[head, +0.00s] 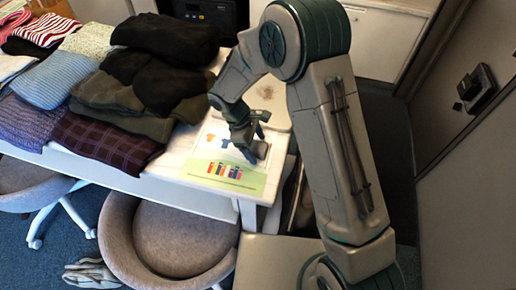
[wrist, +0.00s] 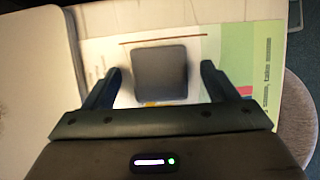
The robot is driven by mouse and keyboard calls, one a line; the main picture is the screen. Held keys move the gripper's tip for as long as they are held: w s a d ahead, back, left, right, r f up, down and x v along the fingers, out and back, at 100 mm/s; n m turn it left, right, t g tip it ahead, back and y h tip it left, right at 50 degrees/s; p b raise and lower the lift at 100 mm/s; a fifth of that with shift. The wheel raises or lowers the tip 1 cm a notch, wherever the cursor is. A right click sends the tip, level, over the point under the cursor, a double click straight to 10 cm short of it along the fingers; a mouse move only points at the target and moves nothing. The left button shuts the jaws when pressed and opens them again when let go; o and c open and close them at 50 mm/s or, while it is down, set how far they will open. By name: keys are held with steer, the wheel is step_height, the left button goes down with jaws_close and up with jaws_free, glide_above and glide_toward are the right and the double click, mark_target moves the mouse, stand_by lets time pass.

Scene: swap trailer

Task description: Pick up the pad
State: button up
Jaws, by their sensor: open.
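The pad, a small dark grey rounded square (wrist: 161,73), lies on a printed sheet (wrist: 102,54) on the table. In the head view the pad (head: 260,150) is partly hidden by my gripper. My gripper (head: 251,134) is over the sheet at the table's right end. In the wrist view my gripper (wrist: 160,84) is open, with one finger on each side of the pad and a gap to both. I cannot tell whether the fingertips are down at the pad's height.
Folded clothes (head: 105,80) in several stacks cover the white table (head: 168,177) to the left. A grey chair (head: 172,235) stands at the front, and another (head: 28,185) is further left. A wall panel with a dark latch (head: 478,88) is at the right.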

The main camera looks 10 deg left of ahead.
mark_target(255, 147)
steer(key=c, duration=1.1)
steer(key=shift+o, duration=0.2)
steer(key=shift+r, duration=0.15)
step_height(255, 147, up, 10)
steer(key=shift+o, duration=0.3)
steer(key=shift+f+b, duration=0.2)
steer(key=shift+b, duration=0.1)
